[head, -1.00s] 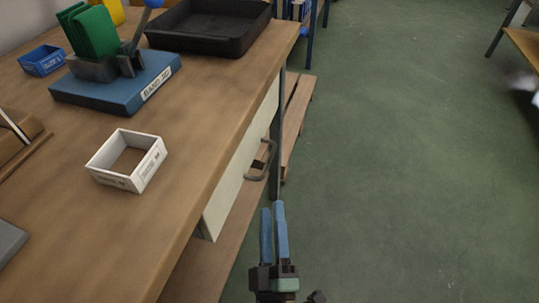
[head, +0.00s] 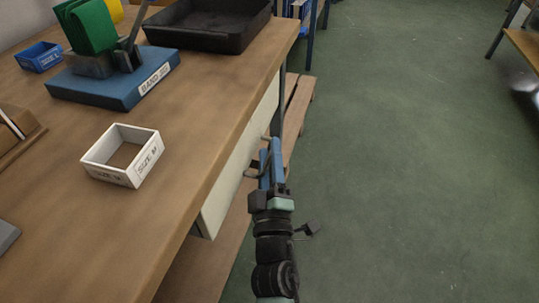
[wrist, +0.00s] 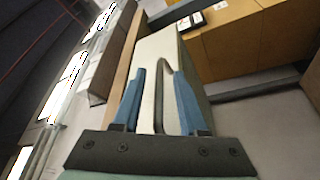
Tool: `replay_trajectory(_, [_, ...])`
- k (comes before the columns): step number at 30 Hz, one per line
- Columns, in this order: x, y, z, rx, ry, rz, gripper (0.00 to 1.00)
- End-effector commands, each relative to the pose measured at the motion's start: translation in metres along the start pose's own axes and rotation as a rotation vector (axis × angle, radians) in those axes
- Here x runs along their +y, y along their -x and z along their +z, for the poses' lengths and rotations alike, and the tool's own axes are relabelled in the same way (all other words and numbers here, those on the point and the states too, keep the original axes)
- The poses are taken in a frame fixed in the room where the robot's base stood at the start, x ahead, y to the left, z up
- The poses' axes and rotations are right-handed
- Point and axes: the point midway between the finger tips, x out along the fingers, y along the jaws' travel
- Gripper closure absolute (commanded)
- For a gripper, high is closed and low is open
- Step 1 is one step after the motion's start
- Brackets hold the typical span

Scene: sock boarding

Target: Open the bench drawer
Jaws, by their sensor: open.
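The bench drawer has a cream front (head: 236,172) under the edge of the wooden bench top, and it looks shut. It also shows as a pale panel in the wrist view (wrist: 152,50). Its dark grey bar handle (head: 252,174) is partly hidden behind my gripper (head: 271,147) in the head view. In the wrist view the handle (wrist: 161,92) runs between my two blue fingers (wrist: 158,84), with gaps on both sides. My gripper is open around the handle. I cannot tell whether a finger touches it.
On the bench top (head: 190,150) are a white open box (head: 126,178), a blue stand (head: 118,88) with a green block, a small blue box (head: 40,57) and a black tray (head: 210,25). A wooden lower shelf (head: 210,268) runs beneath. The green floor (head: 420,170) at right is clear.

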Motion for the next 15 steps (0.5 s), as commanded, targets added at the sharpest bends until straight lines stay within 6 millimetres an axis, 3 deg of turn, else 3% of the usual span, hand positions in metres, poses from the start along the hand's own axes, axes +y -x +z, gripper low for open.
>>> replay_trajectory(5, [-0.0001, 0.0, -0.0002, 0.0, 0.0, 0.0, 0.58])
replay_trajectory(12, [0.0001, 0.0002, -0.0001, 0.0, 0.0, 0.0, 0.97])
replay_trajectory(15, [0.0001, 0.0002, -0.0001, 0.0, 0.0, 0.0, 1.0])
